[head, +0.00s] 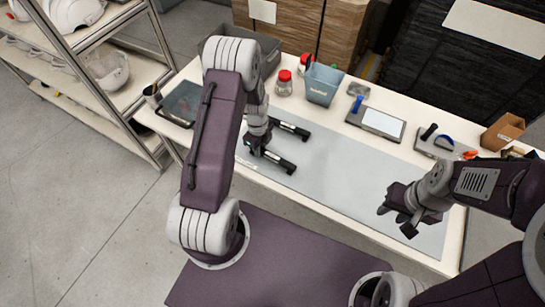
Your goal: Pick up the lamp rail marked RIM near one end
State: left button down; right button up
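Two short black bars, which look like lamp rails, lie on the grey mat in the head view. One is the farther rail (290,128); the other is the nearer rail (280,161). No marking can be read on either, so I cannot tell which says RIM. My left gripper (257,150) points down at the left end of the nearer rail. Its fingers are small and partly hidden, and I cannot tell whether they grip it. My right gripper (396,219) is open and empty above the right part of the mat.
The mat (340,180) covers the table's front middle, mostly clear. Behind stand a blue-grey bin (321,85), red-lidded jars (284,84) and a flat tray (380,122). A brush and tools lie at right near a cardboard box (502,132). A shelf (112,92) stands left.

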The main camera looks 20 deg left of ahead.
pick_arm(q)
jog(key=shift+r, duration=0.1)
jog(key=shift+w+r, duration=0.1)
jog(key=shift+r, duration=0.15)
jog(key=r, duration=0.2)
jog(key=d+r, duration=0.1)
jog(key=r, duration=0.1)
jog(key=shift+b, duration=0.3)
jog(key=s+d+r, duration=0.3)
jog(key=d+r, duration=0.3)
jog(key=d, duration=0.4)
jog(key=shift+s+r+b, duration=0.15)
jog(key=shift+s+b, duration=0.1)
jog(key=shift+b, duration=0.1)
